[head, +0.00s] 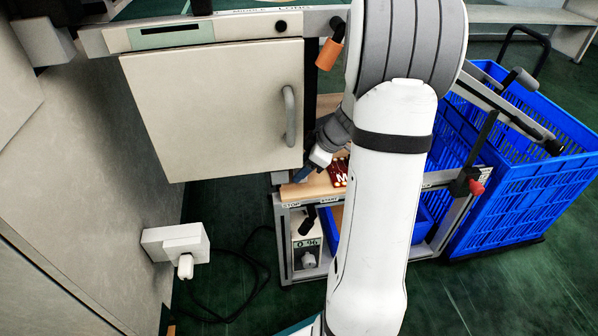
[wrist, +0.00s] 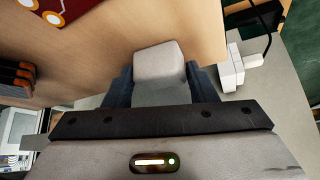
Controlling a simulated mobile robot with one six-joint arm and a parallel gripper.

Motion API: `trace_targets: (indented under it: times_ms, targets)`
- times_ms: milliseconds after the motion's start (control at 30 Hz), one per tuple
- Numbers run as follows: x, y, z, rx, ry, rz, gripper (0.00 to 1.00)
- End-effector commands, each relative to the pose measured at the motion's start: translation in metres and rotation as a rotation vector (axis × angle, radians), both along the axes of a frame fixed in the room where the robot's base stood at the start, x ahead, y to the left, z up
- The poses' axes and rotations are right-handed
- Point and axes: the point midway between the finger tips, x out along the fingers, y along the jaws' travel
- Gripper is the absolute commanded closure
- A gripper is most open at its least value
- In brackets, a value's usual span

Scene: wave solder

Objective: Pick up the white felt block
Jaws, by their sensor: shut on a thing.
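The white felt block (wrist: 159,62) shows in the wrist view as a pale, round-edged block between the two dark blue fingers. My gripper (wrist: 159,82) is shut on it, one finger at each side. Its far part sticks out past the fingertips, over the wooden surface (wrist: 95,45). I cannot tell whether it touches the wood. In the head view my gripper (head: 303,174) is small and partly behind my own arm, low over the wooden board (head: 308,188). The block cannot be made out there.
A beige cabinet door (head: 215,110) hangs close on the left. A blue crate (head: 530,190) stands on the right. A white plug box (head: 175,241) and a black cable lie lower left.

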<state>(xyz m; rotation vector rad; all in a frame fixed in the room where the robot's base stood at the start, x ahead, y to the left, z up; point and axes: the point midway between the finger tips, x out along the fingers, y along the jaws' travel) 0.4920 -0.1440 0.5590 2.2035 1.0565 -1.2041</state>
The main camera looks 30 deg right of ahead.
Motion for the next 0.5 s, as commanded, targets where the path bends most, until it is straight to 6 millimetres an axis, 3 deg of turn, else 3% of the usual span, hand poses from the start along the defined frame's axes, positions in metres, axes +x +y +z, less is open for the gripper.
trace_targets:
  times_ms: [167,500]
  targets:
    - [0.0001,0.0003,0.0001,0.0,0.0,0.001,0.81]
    - [0.0006,0.0009,0.0043,-0.001,-0.001,0.002,0.81]
